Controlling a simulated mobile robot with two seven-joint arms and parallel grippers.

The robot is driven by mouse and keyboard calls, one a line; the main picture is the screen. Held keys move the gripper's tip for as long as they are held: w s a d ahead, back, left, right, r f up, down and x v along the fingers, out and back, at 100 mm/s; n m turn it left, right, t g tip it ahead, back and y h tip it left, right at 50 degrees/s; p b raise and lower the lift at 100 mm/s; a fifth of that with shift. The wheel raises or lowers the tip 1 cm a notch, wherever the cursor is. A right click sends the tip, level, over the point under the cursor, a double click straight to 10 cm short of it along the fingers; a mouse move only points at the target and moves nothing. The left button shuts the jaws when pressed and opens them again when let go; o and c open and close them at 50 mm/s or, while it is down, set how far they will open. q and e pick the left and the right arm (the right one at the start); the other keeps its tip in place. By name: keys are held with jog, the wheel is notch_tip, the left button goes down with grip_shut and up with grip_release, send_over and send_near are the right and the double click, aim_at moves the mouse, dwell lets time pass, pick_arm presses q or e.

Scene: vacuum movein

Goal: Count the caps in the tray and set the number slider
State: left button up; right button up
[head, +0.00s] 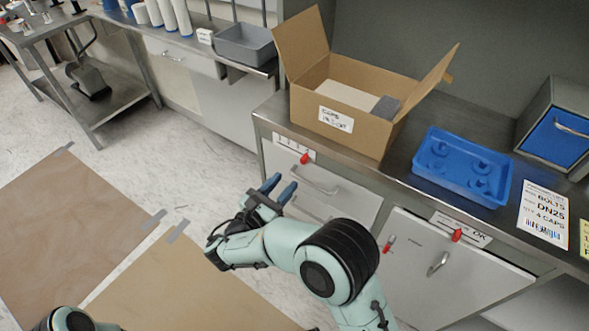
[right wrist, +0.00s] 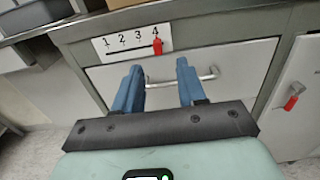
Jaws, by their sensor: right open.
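The blue tray (head: 417,171) stands on the counter at the right, with several blue caps (head: 482,168) in it. The number slider's white scale (head: 288,144) is on the cabinet front below the cardboard box. Its red knob (head: 304,158) is at the scale's right end. In the right wrist view the scale (right wrist: 118,44) reads 1 to 4, and the red knob (right wrist: 157,46) is at the 4. My right gripper (head: 281,187) is open and empty, in front of the drawer and apart from the knob. My left gripper is out of view.
A cardboard box (head: 369,133) stands open behind the slider. A drawer handle (head: 315,182) lies below it. A second red slider knob (head: 457,235) and a red tag (head: 389,243) are farther right. A label (head: 544,214) reads "BOLTS DN25 4 CAPS". A grey bin (head: 245,48) is at the back.

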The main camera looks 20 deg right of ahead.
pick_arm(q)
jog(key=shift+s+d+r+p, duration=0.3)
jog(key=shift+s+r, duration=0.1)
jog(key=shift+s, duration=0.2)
pick_arm(e)
jog(key=v, duration=0.5)
